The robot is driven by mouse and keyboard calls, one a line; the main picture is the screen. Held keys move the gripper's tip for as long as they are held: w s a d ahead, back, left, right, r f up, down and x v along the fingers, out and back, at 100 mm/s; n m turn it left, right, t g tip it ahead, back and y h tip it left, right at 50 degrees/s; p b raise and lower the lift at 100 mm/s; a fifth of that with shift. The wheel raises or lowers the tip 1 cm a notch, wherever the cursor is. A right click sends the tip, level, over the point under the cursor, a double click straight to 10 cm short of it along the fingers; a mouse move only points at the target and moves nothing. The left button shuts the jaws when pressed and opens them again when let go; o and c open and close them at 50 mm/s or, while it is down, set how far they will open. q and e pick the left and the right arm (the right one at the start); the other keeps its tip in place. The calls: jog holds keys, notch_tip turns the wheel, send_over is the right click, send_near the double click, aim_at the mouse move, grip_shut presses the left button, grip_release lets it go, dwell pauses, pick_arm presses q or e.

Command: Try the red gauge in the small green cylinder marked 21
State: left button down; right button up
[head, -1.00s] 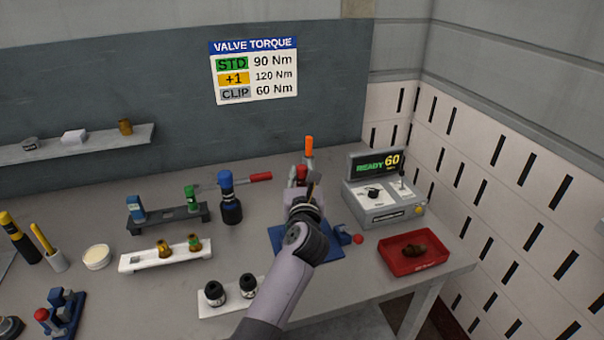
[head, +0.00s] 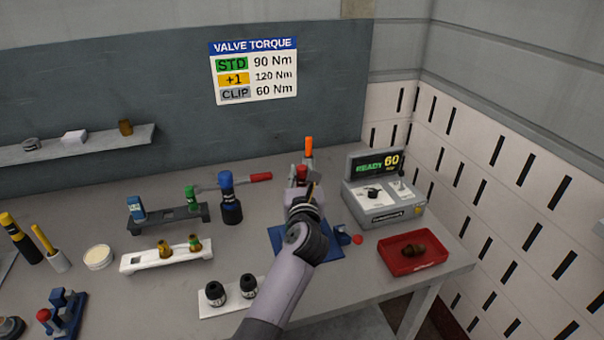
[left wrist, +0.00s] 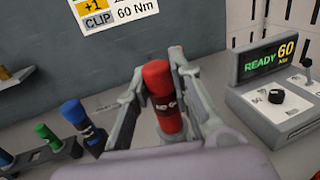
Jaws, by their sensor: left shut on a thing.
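I cannot make out a small green cylinder marked 21 in either view. My right gripper is not in view.
A rack (head: 168,221) holds a blue and a green gauge (head: 191,193). A white rack (head: 167,258) holds brass fittings. An orange-tipped lever (head: 309,148) stands behind my gripper. A grey tester (head: 383,205) reads READY 60. A red tray (head: 411,262) holds a brown fitting.

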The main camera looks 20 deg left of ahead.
pick_arm(q)
jog(key=shift+f, duration=0.2)
jog(key=shift+r, duration=0.15)
jog(key=shift+r+p, duration=0.2)
jog(key=shift+p, duration=0.2)
jog(key=shift+f, duration=0.4)
dwell(0.9)
jog(key=shift+r, duration=0.1)
jog(key=shift+r+p, duration=2.35)
jog(key=shift+r, duration=0.25)
